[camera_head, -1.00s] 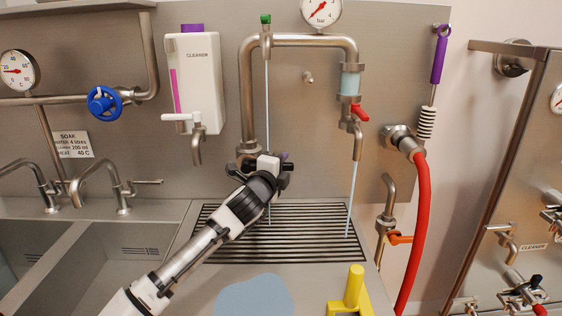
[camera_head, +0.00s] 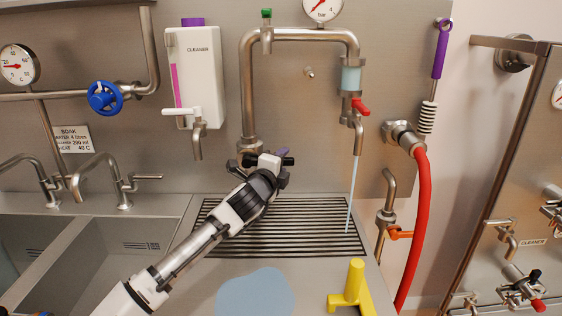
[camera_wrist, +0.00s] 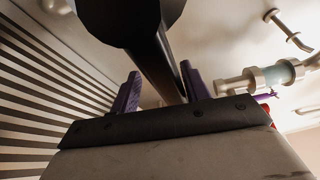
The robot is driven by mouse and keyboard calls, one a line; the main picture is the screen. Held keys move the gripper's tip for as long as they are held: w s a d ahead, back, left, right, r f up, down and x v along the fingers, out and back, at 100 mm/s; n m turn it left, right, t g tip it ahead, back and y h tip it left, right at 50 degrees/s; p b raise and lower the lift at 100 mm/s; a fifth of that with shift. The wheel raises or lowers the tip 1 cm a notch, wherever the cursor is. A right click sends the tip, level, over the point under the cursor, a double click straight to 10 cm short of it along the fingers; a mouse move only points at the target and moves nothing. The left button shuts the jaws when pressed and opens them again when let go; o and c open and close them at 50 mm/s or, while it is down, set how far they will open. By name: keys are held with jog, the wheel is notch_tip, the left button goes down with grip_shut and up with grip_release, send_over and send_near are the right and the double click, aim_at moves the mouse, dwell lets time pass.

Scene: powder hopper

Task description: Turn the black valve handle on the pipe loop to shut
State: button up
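The pipe loop (camera_head: 300,40) is mounted on the steel panel. The black valve handle (camera_head: 288,161) is at the foot of its left leg, partly hidden by my gripper (camera_head: 277,160). In the wrist view the black handle (camera_wrist: 150,50) is large and close, and its bar runs down between the two purple fingers of my gripper (camera_wrist: 160,85). A gap shows between the bar and the left finger. The bar passes close to the right finger; I cannot tell if they touch. The fingers stand apart.
A red-handled tap (camera_head: 359,106) on the loop's right leg pours a thin stream onto the drain grating (camera_head: 300,247). A red hose (camera_head: 421,230), a yellow T-shaped object (camera_head: 353,285) and a cleaner dispenser (camera_head: 195,70) are nearby. Sinks lie to the left.

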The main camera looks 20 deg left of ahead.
jog(key=shift+w+d, duration=0.1)
jog(key=shift+d, duration=0.05)
dwell(0.3)
jog(key=s+a+b, duration=0.1)
jog(key=s+b, duration=0.2)
jog(key=s, duration=1)
jog(key=shift+s+a+r+b, duration=0.3)
jog(key=shift+s+r, duration=0.1)
